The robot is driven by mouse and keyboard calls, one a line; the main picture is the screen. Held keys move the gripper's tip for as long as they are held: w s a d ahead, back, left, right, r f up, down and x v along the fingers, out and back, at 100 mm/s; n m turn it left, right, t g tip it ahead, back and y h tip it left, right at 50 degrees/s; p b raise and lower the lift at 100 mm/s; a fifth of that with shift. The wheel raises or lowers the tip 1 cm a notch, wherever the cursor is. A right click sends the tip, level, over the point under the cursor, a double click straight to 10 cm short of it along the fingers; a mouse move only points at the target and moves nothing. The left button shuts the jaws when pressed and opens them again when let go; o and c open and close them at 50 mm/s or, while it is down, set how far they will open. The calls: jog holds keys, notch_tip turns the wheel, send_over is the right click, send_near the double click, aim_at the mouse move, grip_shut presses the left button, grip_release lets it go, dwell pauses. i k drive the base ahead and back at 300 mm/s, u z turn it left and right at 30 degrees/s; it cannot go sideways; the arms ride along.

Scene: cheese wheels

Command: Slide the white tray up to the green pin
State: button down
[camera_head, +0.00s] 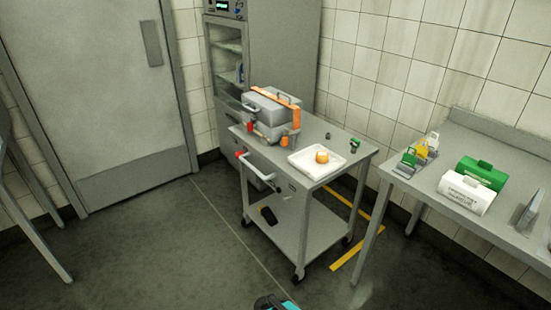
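The white tray (303,161) lies flat on the top of the grey cart, near its front right part. A small orange cheese wheel (322,157) sits in it. A small green pin (355,145) stands on the cart top behind and to the right of the tray, with a gap of bare top between them. A dark and teal part of my own arm shows at the bottom edge, well short of the cart. My gripper's fingers do not show.
A grey case with an orange band (271,113) stands on the cart's left part, with small red and orange items by it. A small dark piece (328,135) lies behind the tray. A side table (411,181) with green and white holders stands at right. The floor before the cart is clear.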

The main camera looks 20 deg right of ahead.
aim_at(304, 161)
jog(key=u, duration=0.55)
jog(key=i, duration=0.55)
jog(key=u, duration=0.55)
jog(key=i, duration=0.55)
jog(key=u, duration=0.35)
